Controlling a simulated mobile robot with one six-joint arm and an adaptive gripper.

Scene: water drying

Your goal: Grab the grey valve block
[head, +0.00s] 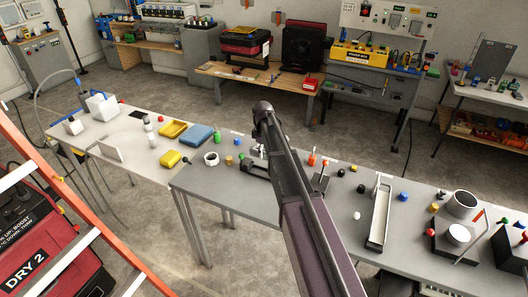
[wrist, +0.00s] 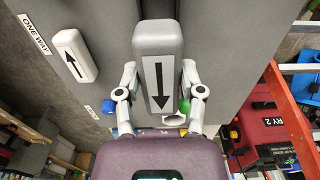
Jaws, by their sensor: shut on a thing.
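The grey valve block (wrist: 157,38) fills the upper middle of the wrist view, with a black arrow on its pale face pointing down the picture. My gripper (wrist: 160,74) has one finger on each side of it and is shut on it. Whether the block touches the table or hangs just above it I cannot tell. In the head view my arm covers most of the gripper, and only a bit of silver metal (head: 256,150) shows by the near table's back edge; the block is not clear there.
In the wrist view a smaller pale block (wrist: 75,55) with an arrow lies left, by a "ONE WAY" label (wrist: 34,34). In the head view the grey table (head: 215,185) holds a white ring (head: 211,159), several coloured caps and a long tray (head: 379,215). An orange ladder (head: 75,215) stands left.

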